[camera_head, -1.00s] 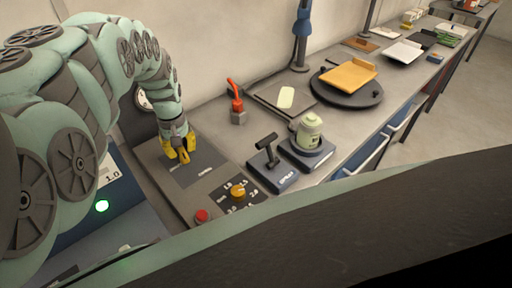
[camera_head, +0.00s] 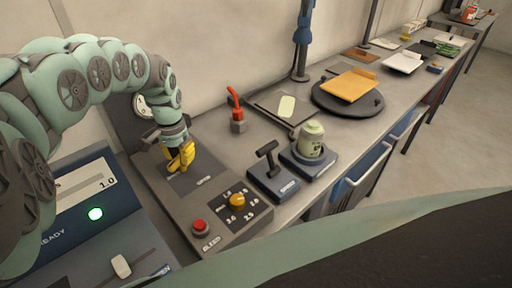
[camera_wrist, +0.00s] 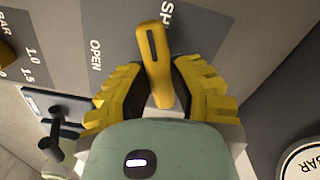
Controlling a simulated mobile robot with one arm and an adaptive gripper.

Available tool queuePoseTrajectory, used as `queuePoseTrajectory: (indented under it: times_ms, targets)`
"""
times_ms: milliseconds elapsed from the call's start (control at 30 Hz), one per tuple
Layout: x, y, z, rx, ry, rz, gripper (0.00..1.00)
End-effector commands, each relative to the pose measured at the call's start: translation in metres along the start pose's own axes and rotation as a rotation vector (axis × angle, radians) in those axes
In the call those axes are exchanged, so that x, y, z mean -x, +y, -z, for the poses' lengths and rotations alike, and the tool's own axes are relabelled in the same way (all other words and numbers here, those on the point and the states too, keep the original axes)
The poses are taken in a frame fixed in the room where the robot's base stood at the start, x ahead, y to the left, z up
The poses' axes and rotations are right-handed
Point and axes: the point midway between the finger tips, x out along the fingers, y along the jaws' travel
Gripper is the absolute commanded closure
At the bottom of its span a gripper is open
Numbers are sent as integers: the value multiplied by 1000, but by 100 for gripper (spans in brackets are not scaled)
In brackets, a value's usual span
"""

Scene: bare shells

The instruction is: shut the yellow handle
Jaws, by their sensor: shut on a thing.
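The yellow handle (camera_wrist: 156,55) is a slotted lever on the grey panel. In the wrist view it stands between the two yellow, ridged fingers of my gripper (camera_wrist: 159,82). My gripper is shut on it. Its slotted end lies by the lettering "SH", whose rest is hidden, and "OPEN" is printed to the left. In the head view my gripper (camera_head: 181,158) is over the dark plate (camera_head: 204,168) of the panel, and the fingers and handle merge into one yellow shape.
The panel also carries a yellow knob (camera_head: 237,200) and a red button (camera_head: 200,227). A black T-handle (camera_head: 268,155) and a pale green jar (camera_head: 311,139) stand to the right. A red lever (camera_head: 236,106) is behind. A round gauge (camera_head: 142,106) is beside my wrist.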

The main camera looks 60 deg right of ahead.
Motion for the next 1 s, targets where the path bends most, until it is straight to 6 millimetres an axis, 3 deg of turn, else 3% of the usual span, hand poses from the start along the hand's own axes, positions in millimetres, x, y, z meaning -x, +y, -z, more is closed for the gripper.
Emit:
queuePoseTrajectory:
  times_ms: [500, 1000]
  targets:
    - [-2, 0, -1, -349, 2, 2, 100]
    - [-1, 0, -1, -422, 1, 2, 100]
